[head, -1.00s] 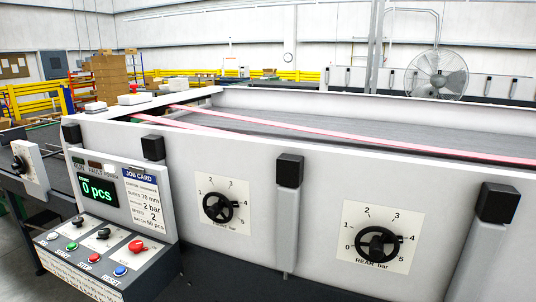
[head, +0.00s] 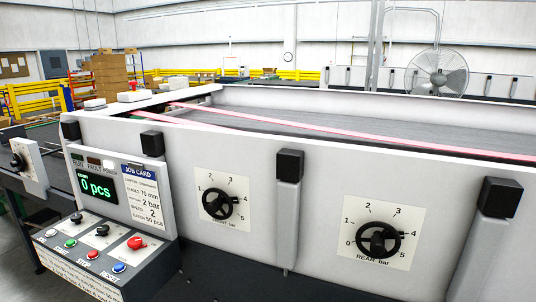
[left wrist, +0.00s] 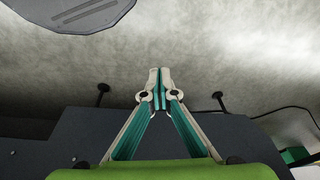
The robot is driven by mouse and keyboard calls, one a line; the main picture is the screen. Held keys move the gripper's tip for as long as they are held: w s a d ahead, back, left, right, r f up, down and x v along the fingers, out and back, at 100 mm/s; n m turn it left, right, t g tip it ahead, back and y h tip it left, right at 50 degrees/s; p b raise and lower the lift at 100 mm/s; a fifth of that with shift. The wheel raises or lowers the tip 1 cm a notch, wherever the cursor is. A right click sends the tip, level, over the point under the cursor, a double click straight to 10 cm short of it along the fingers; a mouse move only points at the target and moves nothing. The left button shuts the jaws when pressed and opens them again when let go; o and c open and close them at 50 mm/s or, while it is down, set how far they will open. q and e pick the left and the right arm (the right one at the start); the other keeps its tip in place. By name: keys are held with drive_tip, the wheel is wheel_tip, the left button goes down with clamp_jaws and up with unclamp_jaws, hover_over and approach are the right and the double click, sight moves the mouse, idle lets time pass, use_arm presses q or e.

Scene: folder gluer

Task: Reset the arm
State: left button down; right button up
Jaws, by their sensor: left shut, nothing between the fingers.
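My left gripper (left wrist: 160,80) shows in the left wrist view with its fingertips together and nothing between them. Its fingers are pale with teal inner pads. Neither of my grippers is in the head view, and the right one is in no view. In the head view the control panel (head: 110,250) stands at the lower left, with a green "0 pcs" display (head: 95,188), a job card (head: 141,195), several buttons and a red knob (head: 136,242). Two black handwheels sit on dials, the front one (head: 218,203) and the rear one (head: 379,240).
The machine's white side wall (head: 265,155) fills the middle, with black-capped posts (head: 289,166) along it. Pink belts (head: 350,133) run over its top. A dark panel (left wrist: 60,135) lies below the gripper in the left wrist view, over grey floor (left wrist: 220,50). A fan (head: 438,73) stands at the back right.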

use_arm(q)
drive_tip(key=s+a+f+g+b, duration=0.1)
drive_tip(key=s+a+f, duration=0.2)
drive_tip(key=s+f, duration=1.3)
drive_tip(key=shift+s+f, duration=0.35)
drive_tip(key=shift+s, duration=0.05)
